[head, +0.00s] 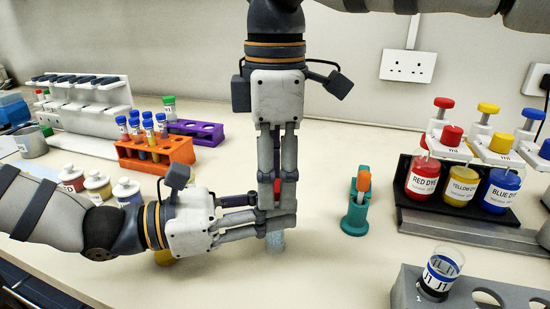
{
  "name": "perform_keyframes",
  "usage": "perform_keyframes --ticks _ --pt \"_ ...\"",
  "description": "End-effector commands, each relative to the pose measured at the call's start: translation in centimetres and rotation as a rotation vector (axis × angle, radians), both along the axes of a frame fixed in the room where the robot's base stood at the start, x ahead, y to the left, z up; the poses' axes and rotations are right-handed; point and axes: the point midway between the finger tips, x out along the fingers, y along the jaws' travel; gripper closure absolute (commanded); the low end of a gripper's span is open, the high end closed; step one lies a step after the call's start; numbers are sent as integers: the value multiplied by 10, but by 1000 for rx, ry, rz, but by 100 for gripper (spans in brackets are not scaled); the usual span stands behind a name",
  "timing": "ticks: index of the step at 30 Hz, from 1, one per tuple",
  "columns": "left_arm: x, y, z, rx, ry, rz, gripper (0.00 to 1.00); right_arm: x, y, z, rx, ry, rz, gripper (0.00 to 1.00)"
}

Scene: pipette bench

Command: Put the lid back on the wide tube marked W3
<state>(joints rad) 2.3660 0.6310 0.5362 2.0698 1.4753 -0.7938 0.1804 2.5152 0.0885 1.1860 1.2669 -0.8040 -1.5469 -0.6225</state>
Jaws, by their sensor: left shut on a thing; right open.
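My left gripper (285,225) reaches in from the left and is shut on a pale, see-through tube (275,244), whose lower part shows beneath the fingers. The tube's marking is hidden, so I cannot tell whether it is W3. My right gripper (278,195) points down from above, directly over the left fingers. It is open, with its fingers on either side of a small red piece (277,187), which may be a lid. The fingers hide most of this piece, and I cannot tell whether it touches the tube.
A teal stand (355,222) with an orange-topped item is to the right. Dye bottles stand on a black tray (420,206), with a grey rack holding tube J1 (440,270) in front. Bench between grippers and teal stand is clear.

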Motion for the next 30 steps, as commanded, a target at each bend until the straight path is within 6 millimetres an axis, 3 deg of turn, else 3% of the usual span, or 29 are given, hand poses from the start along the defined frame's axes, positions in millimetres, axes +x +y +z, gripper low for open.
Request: perform_keyframes --ticks 5,11,17,23,27,28,30 --pt "0 0 0 0 0 0 100 0 0 0 0 0 0 56" --pt "0 0 0 0 0 0 100 0 0 0 0 0 0 99" --pt "0 0 0 0 0 0 100 0 0 0 -2 -1 -18 100" --pt "0 0 0 0 0 0 100 0 0 0 -4 -5 -456 100" --pt "0 0 0 0 0 0 100 0 0 -1 0 3 -458 100" --pt "0 0 0 0 0 0 100 0 0 -1 0 3 -457 71" --pt "0 0 0 0 0 0 100 0 0 -1 0 3 -456 56"
